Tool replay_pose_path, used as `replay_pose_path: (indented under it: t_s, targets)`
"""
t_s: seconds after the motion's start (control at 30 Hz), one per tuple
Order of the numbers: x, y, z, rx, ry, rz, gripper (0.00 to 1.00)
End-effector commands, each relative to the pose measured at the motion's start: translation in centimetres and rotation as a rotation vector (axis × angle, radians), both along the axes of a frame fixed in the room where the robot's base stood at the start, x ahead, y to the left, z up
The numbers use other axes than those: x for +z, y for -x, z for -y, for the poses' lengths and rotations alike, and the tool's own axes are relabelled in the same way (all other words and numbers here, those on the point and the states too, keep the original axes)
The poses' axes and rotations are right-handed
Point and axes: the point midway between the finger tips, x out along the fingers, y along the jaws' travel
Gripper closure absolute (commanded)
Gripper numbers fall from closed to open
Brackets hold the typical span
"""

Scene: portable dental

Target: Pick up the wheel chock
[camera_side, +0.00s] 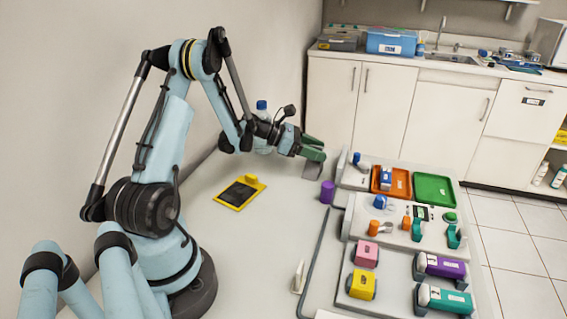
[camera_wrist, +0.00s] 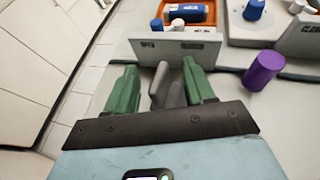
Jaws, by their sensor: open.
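A grey wedge-like block (camera_side: 313,171), which looks like the wheel chock, stands on the pale table near its far edge. My gripper (camera_side: 317,148) is open, with green fingers just above or around the block's top in the side view. In the wrist view the grey block (camera_wrist: 164,88) shows between the two spread fingers of my gripper (camera_wrist: 161,85), with a gap to the left finger and closer to the right one. Its lower part is hidden by the gripper's dark crossbar. I cannot tell whether a finger touches it.
A purple cylinder (camera_side: 327,191) stands close by, to the right of the block. A grey panel (camera_wrist: 175,48) stands beyond the fingertips. A yellow-and-black tray (camera_side: 238,193) lies nearer my base. A blue-capped bottle (camera_side: 262,128) stands behind my wrist. Racks with coloured items fill the right.

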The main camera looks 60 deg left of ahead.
Motion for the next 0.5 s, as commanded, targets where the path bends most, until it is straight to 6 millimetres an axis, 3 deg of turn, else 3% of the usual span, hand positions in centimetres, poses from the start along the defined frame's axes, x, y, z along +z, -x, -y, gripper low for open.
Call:
replay_pose_path:
  t_s: [0.13, 0.37, 0.5]
  targets:
    - [-0.58, -1.16, 0.64, 0.0, 0.0, 0.0, 0.47]
    - [-0.66, -1.3, 0.71, 0.001, 0.0, -0.001, 0.47]
    - [-0.65, -1.29, 0.7, 0.001, -0.001, -0.001, 0.63]
